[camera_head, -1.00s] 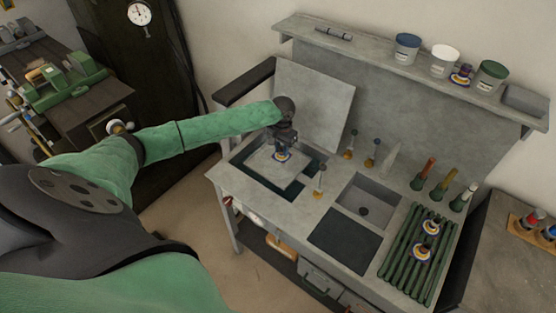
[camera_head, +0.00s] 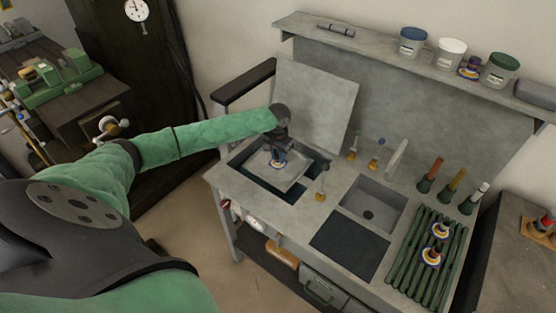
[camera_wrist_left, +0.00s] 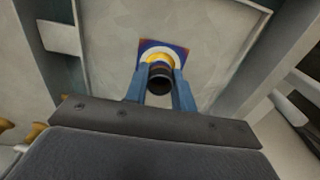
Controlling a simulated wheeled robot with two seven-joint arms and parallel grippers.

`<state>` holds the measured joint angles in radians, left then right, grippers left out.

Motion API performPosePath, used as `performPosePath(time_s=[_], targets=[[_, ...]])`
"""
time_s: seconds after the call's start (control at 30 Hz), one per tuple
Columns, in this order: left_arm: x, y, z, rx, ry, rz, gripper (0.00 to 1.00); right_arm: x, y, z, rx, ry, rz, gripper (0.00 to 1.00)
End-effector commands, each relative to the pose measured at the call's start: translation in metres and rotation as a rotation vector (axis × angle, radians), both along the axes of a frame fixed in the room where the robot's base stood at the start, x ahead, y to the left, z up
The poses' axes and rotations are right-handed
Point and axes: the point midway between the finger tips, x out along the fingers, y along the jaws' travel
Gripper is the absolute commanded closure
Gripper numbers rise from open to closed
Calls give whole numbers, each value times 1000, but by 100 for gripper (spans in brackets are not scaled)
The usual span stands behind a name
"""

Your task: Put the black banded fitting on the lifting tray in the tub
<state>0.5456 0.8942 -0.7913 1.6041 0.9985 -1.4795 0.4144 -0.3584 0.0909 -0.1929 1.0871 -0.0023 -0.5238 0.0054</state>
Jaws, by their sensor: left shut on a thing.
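My left gripper (camera_head: 277,153) is over the tub (camera_head: 243,164) at the bench's left end, pointing down. In the left wrist view its blue fingers (camera_wrist_left: 160,88) are shut on a black banded fitting (camera_wrist_left: 160,72), which has a dark round top, a yellow ring and a white and blue base. The fitting's base (camera_head: 277,164) shows just below the fingers in the head view. The pale lifting tray (camera_head: 290,178) lies in the tub under it. I cannot tell whether the base touches the tray. My right gripper is not in view.
An upright panel (camera_head: 318,105) stands behind the tub. A brass-based tool (camera_head: 320,190) stands at its right. A sink (camera_head: 372,205), a dark mat (camera_head: 348,246) and a green rack (camera_head: 420,262) with two banded fittings are further right. A shelf (camera_head: 380,56) runs above.

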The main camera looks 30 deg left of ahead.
Motion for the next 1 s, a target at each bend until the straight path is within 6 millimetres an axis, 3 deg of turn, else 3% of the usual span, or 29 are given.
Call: performPosePath(time_s=[0.5,0.53,0.6,1.0], targets=[[0,0,-4,0,0,0,100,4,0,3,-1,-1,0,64],[0,0,-4,0,0,0,69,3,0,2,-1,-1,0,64],[0,0,-4,0,0,0,55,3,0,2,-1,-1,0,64],[0,0,0,0,0,0,53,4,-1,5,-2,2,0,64]])
